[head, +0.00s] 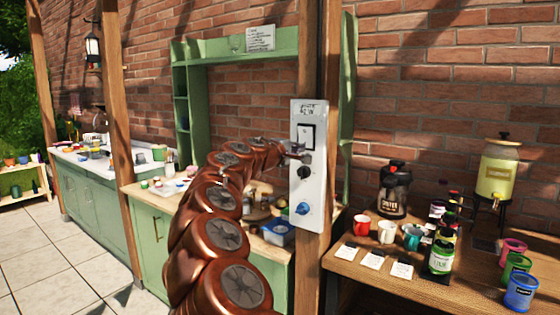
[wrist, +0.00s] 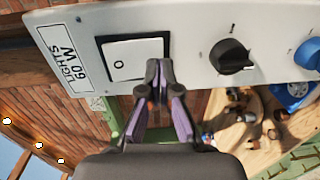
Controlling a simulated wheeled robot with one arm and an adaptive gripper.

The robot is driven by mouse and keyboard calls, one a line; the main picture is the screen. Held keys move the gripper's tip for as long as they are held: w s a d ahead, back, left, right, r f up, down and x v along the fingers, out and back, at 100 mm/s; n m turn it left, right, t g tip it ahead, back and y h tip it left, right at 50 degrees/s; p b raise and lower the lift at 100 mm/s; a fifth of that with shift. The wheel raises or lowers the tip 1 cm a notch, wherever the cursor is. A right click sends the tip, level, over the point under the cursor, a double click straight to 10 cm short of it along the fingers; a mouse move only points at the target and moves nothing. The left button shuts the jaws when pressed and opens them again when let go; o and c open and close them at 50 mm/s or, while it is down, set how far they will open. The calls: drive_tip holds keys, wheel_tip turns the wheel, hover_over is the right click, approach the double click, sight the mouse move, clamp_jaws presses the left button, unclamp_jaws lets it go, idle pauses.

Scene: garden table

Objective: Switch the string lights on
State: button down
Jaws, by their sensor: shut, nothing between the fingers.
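A white control panel (head: 316,190) is fixed to a wooden post. The panel also fills the top of the wrist view (wrist: 192,45), with a label (wrist: 62,58) reading "LIGHTS 60 W". Beside the label is a white rocker switch (wrist: 128,60) in a black frame, with an "O" mark on its visible face; it shows in the head view (head: 305,134) too. My gripper (wrist: 160,72) is shut and empty, its tips at the switch's lower right edge in the wrist view. I cannot tell whether they touch it. In the head view my gripper (head: 298,150) partly covers the switch's lower part.
The panel also has a black knob (wrist: 232,57) and a blue knob (wrist: 307,54). Small bulbs (wrist: 39,145) look bright at the wrist view's lower left. A wooden table (head: 345,268) with mugs, jars and a dispenser stands right. A green counter (head: 150,225) stands behind my arm.

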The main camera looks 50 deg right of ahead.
drive_tip(key=a+f+b, duration=0.1)
drive_tip(key=a+b, duration=0.1)
drive_tip(key=a, duration=1)
drive_tip(key=shift+s+f, duration=0.2)
drive_tip(key=shift+s, duration=0.05)
drive_tip(key=shift+a, duration=0.1)
